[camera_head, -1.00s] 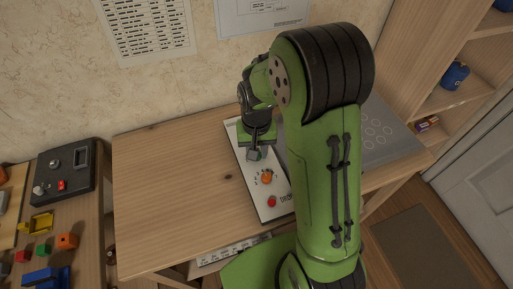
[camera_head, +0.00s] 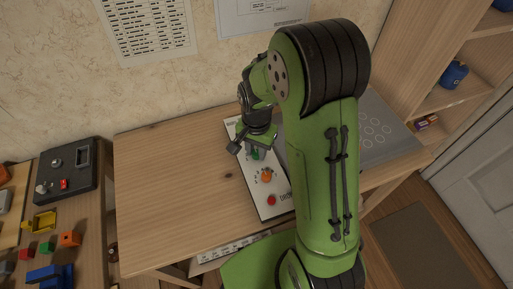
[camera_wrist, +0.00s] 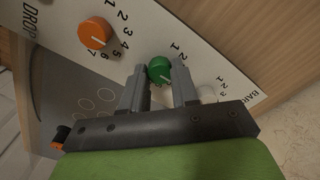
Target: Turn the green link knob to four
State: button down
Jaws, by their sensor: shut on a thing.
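The green knob (camera_wrist: 160,70) sits on a white panel (camera_wrist: 215,60) with printed numbers. In the wrist view, my gripper (camera_wrist: 158,72) has one finger on each side of the knob and is shut on it. A white pointer line on the knob's face runs toward the lower right. In the head view, the green knob (camera_head: 256,155) shows partly below my gripper (camera_head: 252,150).
An orange knob (camera_wrist: 95,33) with its own number scale sits beside the green one. A red button (camera_head: 271,200) is at the panel's near end. The wooden tabletop (camera_head: 175,180) left of the panel is clear. A grey plate with circles (camera_head: 380,130) lies to the right.

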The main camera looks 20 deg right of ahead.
aim_at(257, 153)
dwell(0.3)
jog(key=c, duration=0.8)
grip_release()
jog(key=shift+c, duration=0.2)
notch_tip(257, 153, up, 16)
jog(key=p, duration=0.5)
jog(key=shift+p, duration=0.35)
jog(key=shift+f, duration=0.15)
jog(key=s+r+n+t+p, duration=0.5)
jog(key=s+r+n, duration=0.4)
jog(key=s+r, duration=0.5)
jog(key=s, duration=0.3)
jog(key=shift+s+t+p, duration=0.15)
jog(key=shift+t+p, duration=0.15)
jog(key=shift+p, duration=0.05)
